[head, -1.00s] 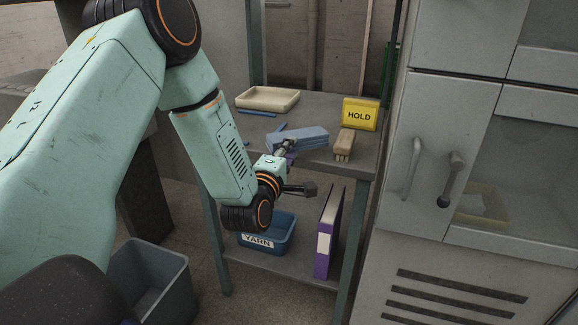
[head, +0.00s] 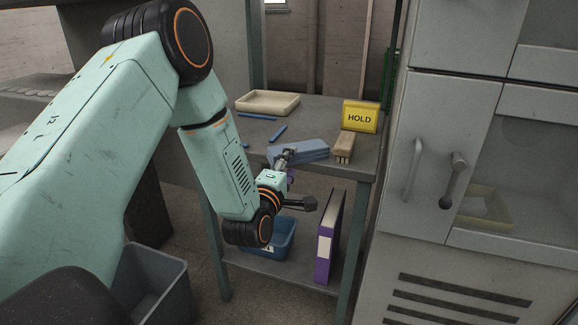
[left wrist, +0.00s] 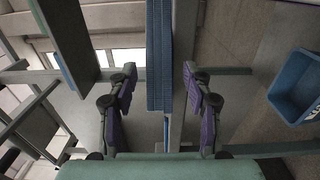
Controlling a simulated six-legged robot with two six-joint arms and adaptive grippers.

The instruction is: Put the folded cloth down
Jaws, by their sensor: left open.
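The folded cloth (head: 308,150) is a blue flat stack at the front edge of the bench top (head: 312,112), left of the brush. It appears to lie on the top, but its underside is hidden. My left gripper (head: 284,160) is at the cloth's near left end. In the left wrist view, the ribbed blue edge of the cloth (left wrist: 159,55) runs between the purple-padded fingers of my left gripper (left wrist: 161,95). The fingers are spread, with a gap on each side of the cloth. My right gripper is not in view.
A wooden brush (head: 344,147) and a yellow HOLD sign (head: 360,117) stand right of the cloth. A cream tray (head: 267,103) and blue sticks (head: 278,133) lie behind. Below are a blue bin (head: 283,240) and a purple binder (head: 328,240). A grey cabinet (head: 440,120) stands right.

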